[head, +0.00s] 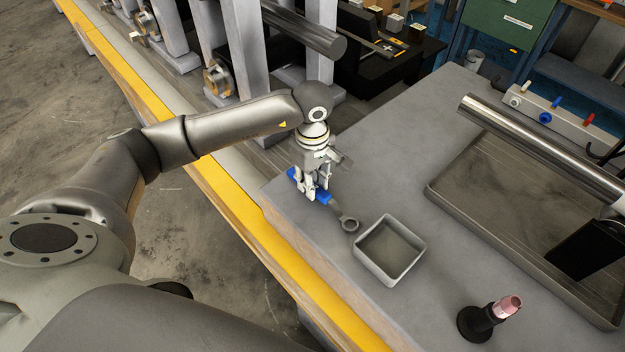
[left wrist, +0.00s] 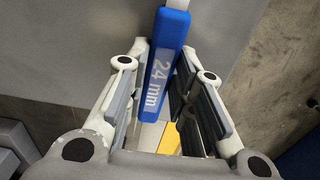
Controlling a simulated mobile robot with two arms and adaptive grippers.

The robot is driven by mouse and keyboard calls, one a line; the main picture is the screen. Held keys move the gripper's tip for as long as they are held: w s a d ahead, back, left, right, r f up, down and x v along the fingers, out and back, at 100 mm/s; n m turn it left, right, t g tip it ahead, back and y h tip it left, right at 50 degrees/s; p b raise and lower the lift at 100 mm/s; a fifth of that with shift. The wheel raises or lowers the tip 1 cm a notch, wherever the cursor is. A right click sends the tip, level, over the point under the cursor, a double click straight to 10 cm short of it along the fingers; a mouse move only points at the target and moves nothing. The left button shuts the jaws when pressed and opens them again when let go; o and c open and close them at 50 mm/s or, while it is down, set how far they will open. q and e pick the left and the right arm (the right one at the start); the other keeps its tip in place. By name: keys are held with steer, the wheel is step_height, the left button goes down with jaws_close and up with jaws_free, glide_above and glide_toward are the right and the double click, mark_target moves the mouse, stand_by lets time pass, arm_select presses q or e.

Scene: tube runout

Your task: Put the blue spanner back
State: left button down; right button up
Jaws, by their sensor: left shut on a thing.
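The blue spanner has a blue handle (left wrist: 168,62) marked "24 mm" and a grey ring end (head: 349,225). My left gripper (head: 314,190) is shut on the blue handle, pointing down near the left edge of the grey bench (head: 380,150). The ring end sticks out toward the lower right, close to the square tray. In the left wrist view the handle stands between the two fingers of the gripper (left wrist: 160,105). I cannot tell whether the spanner touches the bench top. My right gripper is not in view.
A small open square tray (head: 362,260) is just right of the spanner. A steel tube (head: 540,145) extends over a large shallow tray (head: 470,215). A pink-tipped black stand (head: 480,322) is in front.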

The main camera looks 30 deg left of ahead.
arm_select(q)
steer(key=shift+f, duration=0.15)
steer(key=c, duration=1.2)
jaws_free()
steer(key=shift+o, duration=0.2)
steer(key=o, duration=0.5)
steer(key=shift+c, duration=0.2)
steer(key=shift+r+p, duration=1.65)
steer(key=shift+r, duration=1.45)
